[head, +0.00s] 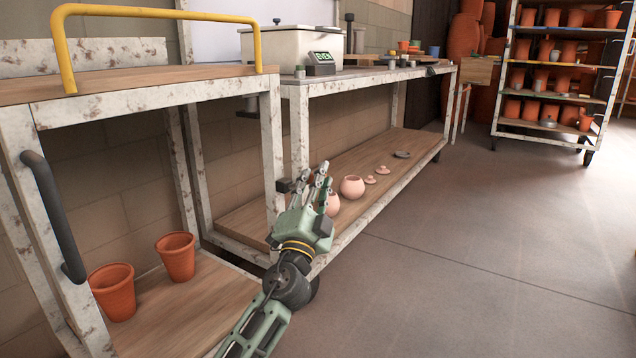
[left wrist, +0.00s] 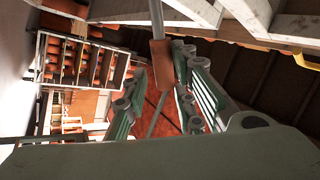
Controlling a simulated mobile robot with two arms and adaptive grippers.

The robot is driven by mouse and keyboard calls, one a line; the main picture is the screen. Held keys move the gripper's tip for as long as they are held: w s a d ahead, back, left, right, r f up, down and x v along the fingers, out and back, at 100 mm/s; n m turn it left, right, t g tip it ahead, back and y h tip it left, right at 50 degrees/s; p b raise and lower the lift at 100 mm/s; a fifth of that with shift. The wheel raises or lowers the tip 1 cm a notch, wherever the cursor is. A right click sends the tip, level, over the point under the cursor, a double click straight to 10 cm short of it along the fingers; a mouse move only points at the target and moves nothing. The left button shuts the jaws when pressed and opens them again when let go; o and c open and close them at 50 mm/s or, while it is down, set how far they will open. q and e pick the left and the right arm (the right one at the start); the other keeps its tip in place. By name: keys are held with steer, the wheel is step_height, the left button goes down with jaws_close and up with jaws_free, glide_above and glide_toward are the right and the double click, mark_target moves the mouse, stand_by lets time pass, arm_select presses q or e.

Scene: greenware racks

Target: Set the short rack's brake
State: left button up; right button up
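A low rack with chipped white posts (head: 270,150), a wooden top, a yellow bar (head: 160,10) and a black side handle (head: 52,215) stands at the near left; I take it for the short rack. A small dark fitting (head: 285,186) sits on its right post. My left gripper (head: 314,180) is in front of that post, its fingers apart. In the left wrist view a grey rod with a brown sleeve (left wrist: 162,66) shows between the open fingers (left wrist: 160,95). I cannot tell whether it is the brake or whether they touch. My right gripper is out of view.
Two terracotta pots (head: 176,257) stand on the near lower shelf. A long bench (head: 400,72) behind holds a white bin (head: 290,46) above and pink pots (head: 352,186) below. A tall wheeled rack (head: 497,75) of pots stands at the back right. The floor (head: 450,260) at right is clear.

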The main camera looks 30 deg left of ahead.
arm_select(q)
steer(key=v, duration=0.7)
steer(key=shift+s, duration=0.2)
steer(key=shift+d, duration=0.1)
stand_by(0.4)
